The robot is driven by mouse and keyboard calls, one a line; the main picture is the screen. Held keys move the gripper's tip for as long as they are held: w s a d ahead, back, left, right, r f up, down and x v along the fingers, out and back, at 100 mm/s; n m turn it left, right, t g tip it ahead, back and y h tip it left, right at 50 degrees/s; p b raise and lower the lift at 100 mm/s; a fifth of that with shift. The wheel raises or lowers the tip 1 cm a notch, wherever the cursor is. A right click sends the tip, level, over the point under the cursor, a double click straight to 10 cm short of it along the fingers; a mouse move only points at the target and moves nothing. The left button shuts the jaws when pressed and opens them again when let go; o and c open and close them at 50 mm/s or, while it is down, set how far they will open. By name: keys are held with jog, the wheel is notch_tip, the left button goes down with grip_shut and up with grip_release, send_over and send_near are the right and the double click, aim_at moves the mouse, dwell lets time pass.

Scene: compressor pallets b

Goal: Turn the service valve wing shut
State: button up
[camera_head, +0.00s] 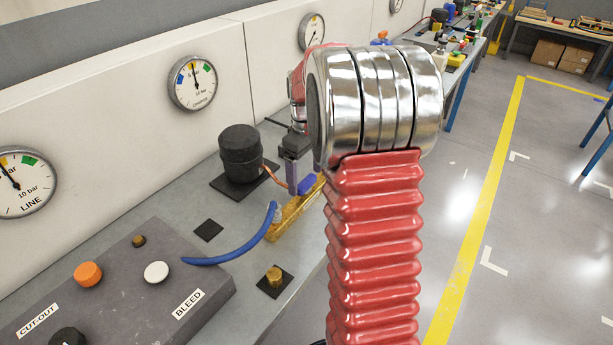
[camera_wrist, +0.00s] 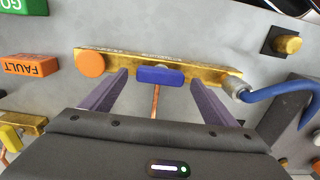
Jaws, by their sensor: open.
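The blue valve wing (camera_wrist: 160,76) sits on a brass bar (camera_wrist: 205,68) in the wrist view, its long side running roughly along the bar. My gripper (camera_wrist: 160,80) is open, with one finger on each side of the wing and a clear gap to both. In the head view the blue wing (camera_head: 307,185) shows beside my gripper (camera_head: 295,165) at the brass bar (camera_head: 292,213). My arm hides part of the bar there. How close the fingertips are to the bar in height I cannot tell.
An orange round knob (camera_wrist: 90,63) is on the bar near the left finger. A blue hose (camera_wrist: 285,97) joins the bar's right end. A black compressor (camera_head: 240,155) stands behind, and a grey panel (camera_head: 120,280) with knobs is at left. A brass fitting (camera_head: 274,277) lies on a black pad.

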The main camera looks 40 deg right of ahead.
jog(key=shift+f, duration=0.6)
jog(key=shift+c, duration=0.7)
jog(key=shift+d, duration=0.1)
jog(key=c, duration=0.9)
